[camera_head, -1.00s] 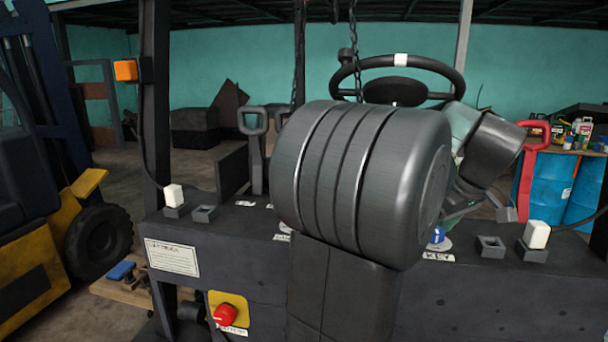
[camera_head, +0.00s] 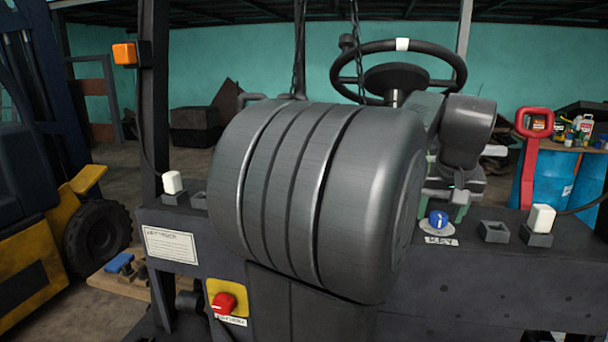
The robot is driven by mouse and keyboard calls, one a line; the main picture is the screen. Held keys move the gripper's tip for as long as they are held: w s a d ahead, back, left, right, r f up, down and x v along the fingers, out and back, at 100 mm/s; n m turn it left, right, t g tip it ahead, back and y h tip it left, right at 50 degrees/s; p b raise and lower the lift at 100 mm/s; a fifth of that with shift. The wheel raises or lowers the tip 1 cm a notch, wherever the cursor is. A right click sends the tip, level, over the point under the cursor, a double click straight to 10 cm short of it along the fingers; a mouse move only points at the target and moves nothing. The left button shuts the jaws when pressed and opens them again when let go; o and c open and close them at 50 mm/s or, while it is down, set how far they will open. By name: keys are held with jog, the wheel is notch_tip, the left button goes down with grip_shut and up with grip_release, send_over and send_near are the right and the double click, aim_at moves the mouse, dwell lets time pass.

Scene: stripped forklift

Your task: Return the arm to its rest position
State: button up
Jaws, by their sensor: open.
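My arm fills the middle of the view; its large dark grey joint stands in front of the forklift's dashboard (camera_head: 540,285). Beyond it a forearm link hangs at the right, with my gripper (camera_head: 452,206) at its lower end, partly hidden. My gripper is open, and I see nothing held in it. It is just behind and to the right of the blue key knob (camera_head: 438,218); I cannot tell whether they touch.
The steering wheel (camera_head: 398,46) stands behind my arm. A red-handled lever (camera_head: 531,165) and white switch (camera_head: 541,217) are at right. A red knob (camera_head: 224,303) on a yellow plate (camera_head: 224,290) is at lower left. Chains hang behind. My arm hides the dashboard's middle.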

jog(key=m+b, duration=0.1)
jog(key=m, duration=0.1)
jog(key=shift+a+f+m+h+b, duration=0.1)
jog(key=shift+f+m+h+b, duration=0.05)
jog(key=shift+m+h+b, duration=0.2)
jog(key=v, duration=0.9)
jog(key=shift+w+r+g, duration=0.2)
jog(key=shift+r+g, duration=0.05)
jog(key=shift+g, duration=0.05)
jog(key=shift+a, duration=0.1)
jog(key=shift+a+r, duration=0.1)
